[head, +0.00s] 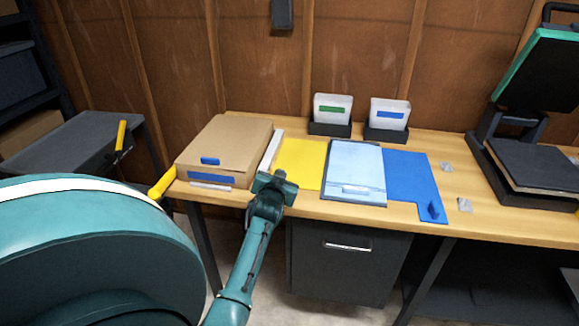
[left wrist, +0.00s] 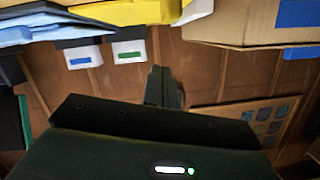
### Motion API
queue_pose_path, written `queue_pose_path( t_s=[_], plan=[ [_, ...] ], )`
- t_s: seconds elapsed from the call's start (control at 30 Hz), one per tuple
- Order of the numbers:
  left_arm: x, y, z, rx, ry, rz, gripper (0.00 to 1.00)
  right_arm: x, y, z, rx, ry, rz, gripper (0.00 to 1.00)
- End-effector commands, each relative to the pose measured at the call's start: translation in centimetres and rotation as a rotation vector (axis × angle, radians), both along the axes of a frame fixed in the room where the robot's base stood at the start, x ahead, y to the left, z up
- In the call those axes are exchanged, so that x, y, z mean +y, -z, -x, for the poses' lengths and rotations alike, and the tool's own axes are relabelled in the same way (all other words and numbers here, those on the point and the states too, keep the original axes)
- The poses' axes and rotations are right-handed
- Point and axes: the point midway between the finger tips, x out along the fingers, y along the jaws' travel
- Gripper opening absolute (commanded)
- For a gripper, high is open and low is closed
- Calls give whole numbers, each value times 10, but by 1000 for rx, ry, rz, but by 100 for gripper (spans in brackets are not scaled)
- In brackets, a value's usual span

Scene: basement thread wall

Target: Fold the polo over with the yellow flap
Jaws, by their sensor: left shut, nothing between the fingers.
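The light blue polo (head: 355,168) lies as a flat rectangle on the middle of the folding board on the bench. The yellow flap (head: 304,163) lies flat to its left, and a blue flap (head: 410,176) lies flat to its right. My left gripper (head: 276,180) is shut and empty at the bench's front edge, by the near left corner of the yellow flap. It covers part of that corner, and I cannot tell if it touches. The left wrist view shows its fingers (left wrist: 165,80) together, with the yellow flap (left wrist: 130,12) and polo (left wrist: 45,22) beyond. My right gripper is not in view.
A cardboard box (head: 225,150) stands left of the yellow flap, with a white strip (head: 271,152) between them. Two dark holders with cards (head: 331,113) stand behind the board. A dark press (head: 530,160) stands at the right. Small grey pieces (head: 464,204) lie near the blue flap.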

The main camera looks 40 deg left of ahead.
Motion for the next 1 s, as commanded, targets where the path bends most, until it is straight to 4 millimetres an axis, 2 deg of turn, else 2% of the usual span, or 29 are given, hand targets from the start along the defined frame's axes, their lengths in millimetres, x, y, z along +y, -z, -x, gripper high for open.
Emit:
queue_pose_path(
  t_s=[0.3,0.4,0.63,1.0],
  plan=[
    [15,28,9,-112,-1,184,0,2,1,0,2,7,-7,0],
    [17,34,10,-109,0,179,0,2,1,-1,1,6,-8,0],
    [20,42,12,-107,1,177,0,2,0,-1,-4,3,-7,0],
    [20,43,12,-107,1,175,0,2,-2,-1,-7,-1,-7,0]
  ],
)
